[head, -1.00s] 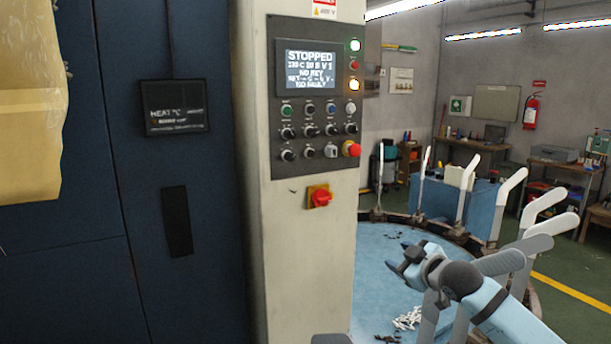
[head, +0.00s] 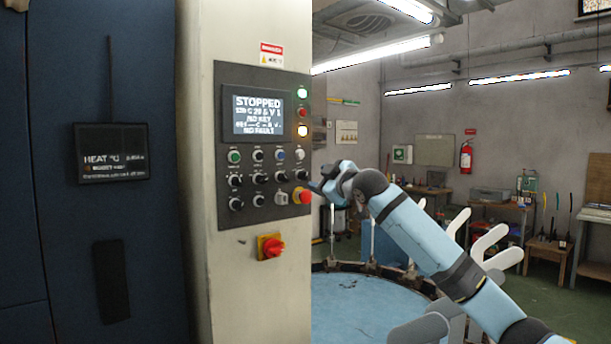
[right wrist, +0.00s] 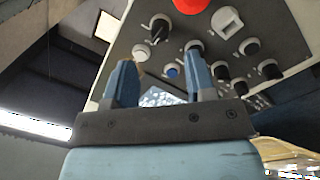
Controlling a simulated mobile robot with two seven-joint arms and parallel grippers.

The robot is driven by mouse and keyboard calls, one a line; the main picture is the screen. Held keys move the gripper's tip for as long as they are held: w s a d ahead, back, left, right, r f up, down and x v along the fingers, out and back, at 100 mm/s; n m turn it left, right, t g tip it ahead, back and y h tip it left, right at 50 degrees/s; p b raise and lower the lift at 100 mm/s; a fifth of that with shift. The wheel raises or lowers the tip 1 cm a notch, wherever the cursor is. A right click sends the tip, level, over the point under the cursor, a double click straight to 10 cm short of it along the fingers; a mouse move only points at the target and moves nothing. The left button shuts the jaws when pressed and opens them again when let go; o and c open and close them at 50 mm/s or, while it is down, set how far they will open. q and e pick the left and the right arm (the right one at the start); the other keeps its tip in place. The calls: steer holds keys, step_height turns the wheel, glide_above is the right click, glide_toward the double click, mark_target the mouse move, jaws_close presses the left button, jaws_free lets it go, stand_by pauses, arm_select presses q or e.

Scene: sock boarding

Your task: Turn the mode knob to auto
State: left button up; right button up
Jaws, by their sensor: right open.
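The grey control panel (head: 218,130) is on the cream column. It carries several black knobs, such as one in the middle row (head: 259,178), but their labels are too small to read, so I cannot tell which is the mode knob. My right gripper (head: 322,184) is just right of the panel's lower right edge, near the red mushroom button (head: 303,196). In the right wrist view, the right gripper (right wrist: 162,74) is open and empty, its fingers pointing toward the panel. Black knobs (right wrist: 159,28) and (right wrist: 193,48) show beyond the fingertips. My left gripper is out of view.
The panel's screen (head: 258,114) reads STOPPED. A red rotary switch (head: 271,247) on yellow sits below the panel. A dark blue cabinet (head: 70,230) stands left. White paddles (head: 490,240) ring a round blue table (head: 365,300) at right.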

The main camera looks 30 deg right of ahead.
mark_target(307, 176)
steer(key=w, duration=0.6)
steer(key=shift+w+p, duration=0.35)
steer(key=shift+p, duration=0.05)
steer(key=c, duration=0.9)
